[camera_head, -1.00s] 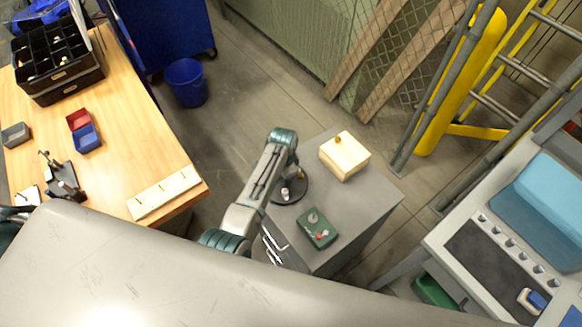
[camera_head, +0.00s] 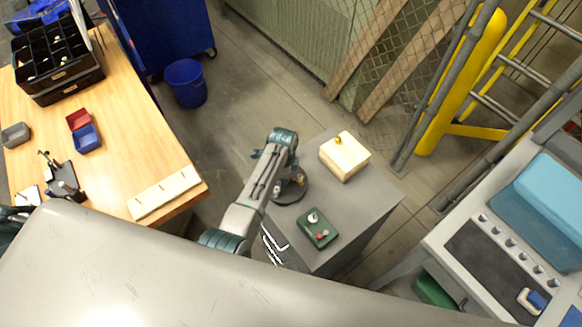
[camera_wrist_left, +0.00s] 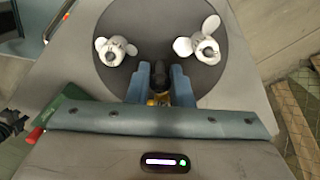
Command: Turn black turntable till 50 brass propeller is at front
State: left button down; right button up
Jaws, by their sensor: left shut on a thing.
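The round black turntable (camera_head: 290,199) lies on the grey cabinet, partly hidden by my left arm. In the left wrist view its disc (camera_wrist_left: 160,20) carries two pale grey-white propellers, one on the left (camera_wrist_left: 115,50) and one on the right (camera_wrist_left: 200,47). My left gripper (camera_wrist_left: 160,82) is shut on a black upright knob (camera_wrist_left: 161,72) between them. A brass-coloured part (camera_wrist_left: 158,99) shows low between the fingers and is mostly hidden. I cannot read any number on the propellers. My right gripper is not in view.
A green control box (camera_head: 318,229) with a red knob stands near the turntable on the grey cabinet (camera_head: 360,205). A cream block (camera_head: 345,157) with a brass knob stands at the cabinet's back. A wooden table and blue bin (camera_head: 186,82) are to the left.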

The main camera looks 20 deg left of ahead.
pick_arm(q)
jog(key=shift+m, duration=0.3)
jog(key=m, duration=0.3)
jog(key=shift+m, duration=0.3)
jog(key=shift+m, duration=1.7)
